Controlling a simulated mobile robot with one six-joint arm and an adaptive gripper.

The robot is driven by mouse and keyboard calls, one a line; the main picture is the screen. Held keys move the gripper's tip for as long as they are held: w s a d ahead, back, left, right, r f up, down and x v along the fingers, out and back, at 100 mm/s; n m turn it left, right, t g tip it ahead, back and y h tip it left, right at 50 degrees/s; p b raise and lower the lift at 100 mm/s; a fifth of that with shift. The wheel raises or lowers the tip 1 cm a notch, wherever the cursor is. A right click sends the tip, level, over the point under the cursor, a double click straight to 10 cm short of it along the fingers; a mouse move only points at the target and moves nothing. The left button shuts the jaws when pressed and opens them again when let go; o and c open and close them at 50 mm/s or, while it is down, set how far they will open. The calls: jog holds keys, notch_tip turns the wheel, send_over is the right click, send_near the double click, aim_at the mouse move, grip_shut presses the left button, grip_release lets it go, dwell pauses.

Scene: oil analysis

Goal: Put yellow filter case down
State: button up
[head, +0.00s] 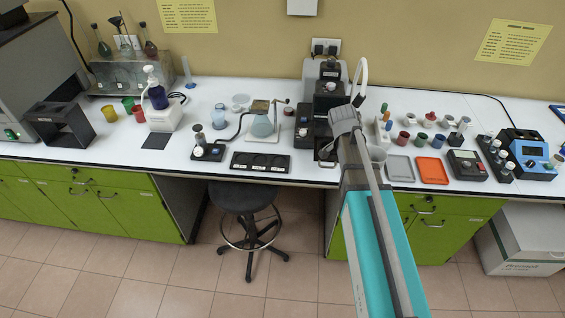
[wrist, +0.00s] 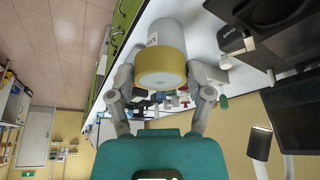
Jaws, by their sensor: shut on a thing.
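In the wrist view, my gripper (wrist: 162,78) is shut on the yellow filter case (wrist: 161,65), a round piece with a wide yellow band and a pale end. One finger presses on each side of it. A white cylinder (wrist: 165,34) shows directly beyond the yellow band; I cannot tell whether they are joined or touching. In the head view, my arm reaches over the white counter right of centre, and its wrist hides the gripper. I cannot make out the held case there.
Right of my arm lie a grey tray (head: 400,168) and an orange tray (head: 432,170). Several small coloured pots stand behind them. A black device (head: 467,165) and a blue instrument (head: 528,153) stand further right. A black plate (head: 260,162) and a flask (head: 262,126) are to the left.

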jog(key=s+a+n+t+y, duration=0.1)
jog(key=s+a+n+y, duration=0.1)
jog(key=a+n, duration=0.4)
jog(key=s+a+n+t+y, duration=0.1)
jog(key=a+n, duration=0.6)
jog(key=a, duration=0.9)
jog(key=shift+s+a+f+n+y+b, duration=0.35)
jog(key=shift+s+f+y+b, duration=0.1)
jog(key=shift+s+y, duration=0.3)
jog(key=shift+w, duration=0.15)
jog(key=w+f+b, duration=0.2)
jog(key=w, duration=0.2)
jog(key=w+a+f+b, duration=0.1)
jog(key=w+f+b, duration=0.2)
jog(key=w+a+f+b, duration=0.1)
jog(key=w+f+b, duration=0.2)
jog(key=w, duration=0.1)
jog(key=shift+w, duration=0.35)
jog(key=shift+w+a+f+b, duration=0.15)
jog(key=shift+w+f+b, duration=0.4)
jog(key=shift+w, duration=0.05)
